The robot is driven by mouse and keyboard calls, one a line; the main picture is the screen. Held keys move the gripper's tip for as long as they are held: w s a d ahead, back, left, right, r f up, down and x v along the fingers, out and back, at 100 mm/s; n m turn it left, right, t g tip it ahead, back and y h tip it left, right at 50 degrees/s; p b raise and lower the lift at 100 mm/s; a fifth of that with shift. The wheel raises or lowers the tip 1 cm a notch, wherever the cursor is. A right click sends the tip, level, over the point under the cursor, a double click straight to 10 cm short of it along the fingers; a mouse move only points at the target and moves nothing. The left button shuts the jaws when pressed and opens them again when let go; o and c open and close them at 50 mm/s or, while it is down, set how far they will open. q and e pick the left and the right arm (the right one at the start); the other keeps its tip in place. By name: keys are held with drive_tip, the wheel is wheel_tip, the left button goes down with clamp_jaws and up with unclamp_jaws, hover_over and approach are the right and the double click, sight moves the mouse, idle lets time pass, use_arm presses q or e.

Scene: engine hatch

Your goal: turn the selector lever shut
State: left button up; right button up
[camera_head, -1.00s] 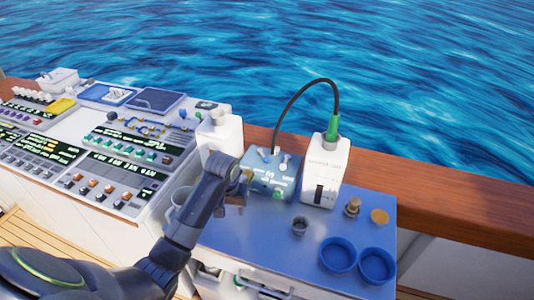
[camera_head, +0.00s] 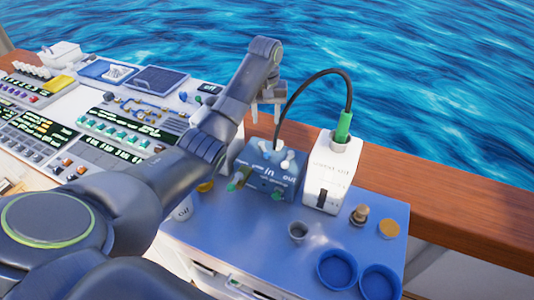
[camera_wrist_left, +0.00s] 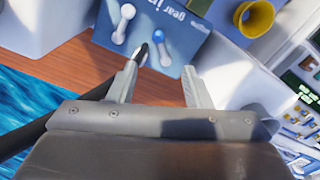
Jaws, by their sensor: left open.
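A blue box (camera_head: 268,178) with white lettering stands on the blue bench top. Its top carries small white levers, one (camera_head: 287,160) near the right side; green-handled parts show on its front. In the left wrist view the blue panel (camera_wrist_left: 180,38) carries a white lever (camera_wrist_left: 123,22) and a white lever with a blue knob (camera_wrist_left: 160,45). I cannot tell which is the selector lever. My left gripper (camera_head: 266,115) is open and empty, above and behind the box, fingers down. In the wrist view its fingers (camera_wrist_left: 160,72) stand apart, on either side of the blue-knobbed lever's line.
A black cable (camera_head: 303,82) arches from the box to a white unit (camera_head: 330,175) with a green plug, close beside my gripper. Blue dishes (camera_head: 337,268), a grey cup (camera_head: 298,231) and a brass fitting (camera_head: 360,215) stand on the bench. A wooden rail (camera_head: 450,225) runs behind.

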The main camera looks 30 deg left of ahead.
use_arm(q)
wheel_tip(320, 180, down, 3)
drive_tip(key=b, duration=0.5)
hover_over(267, 153)
wheel_tip(267, 153, down, 4)
drive_tip(key=shift+f, duration=0.25)
wheel_tip(267, 153, down, 8)
drive_tip(key=shift+r+p, duration=0.25)
drive_tip(key=shift+p, duration=0.8)
drive_tip(key=shift+f, duration=0.3)
use_arm(e)
drive_tip(key=f, duration=0.1)
drive_tip(key=w+f, duration=0.2)
drive_tip(key=shift+a+f, duration=0.1)
drive_tip(key=shift+f, duration=0.3)
